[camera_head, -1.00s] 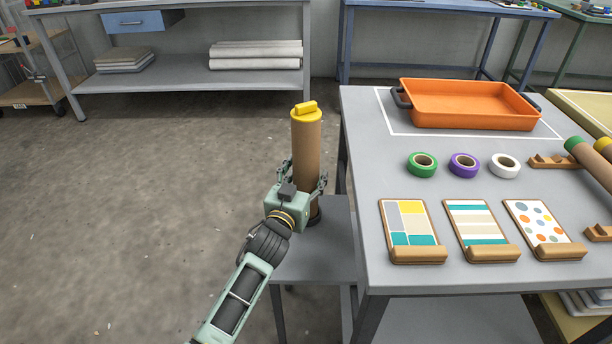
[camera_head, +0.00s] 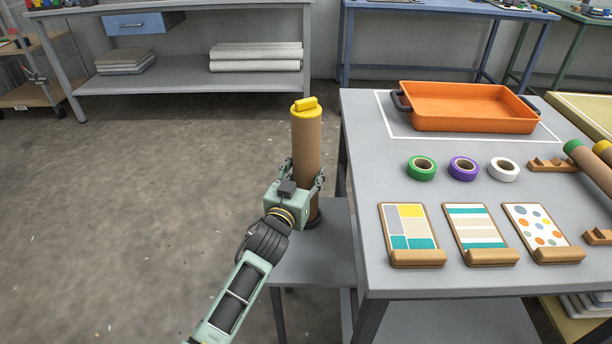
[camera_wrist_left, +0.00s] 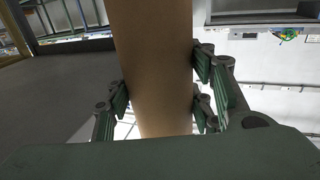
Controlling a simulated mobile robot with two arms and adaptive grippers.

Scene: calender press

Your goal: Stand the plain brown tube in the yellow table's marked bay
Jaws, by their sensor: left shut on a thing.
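A brown tube (camera_head: 306,150) with a yellow cap stands upright at a low grey stand (camera_head: 315,260), left of the grey table. A dark ring shows at its foot; I cannot tell whether the tube rests there or is just clear of it. My left gripper (camera_head: 305,178) is shut on the tube below mid-height, a finger on each side. In the left wrist view the tube (camera_wrist_left: 155,70) runs between the dark finger pads. The yellow table's top (camera_head: 585,110) shows at the right edge; its marked bay cannot be made out. My right gripper is out of view.
The grey table (camera_head: 370,180) holds an orange tray (camera_head: 470,108), three tape rolls (camera_head: 464,167), three pattern cards (camera_head: 465,232) and wooden cradles with a green-capped tube (camera_head: 590,163). Its left edge is close to the held tube. The floor at left is clear.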

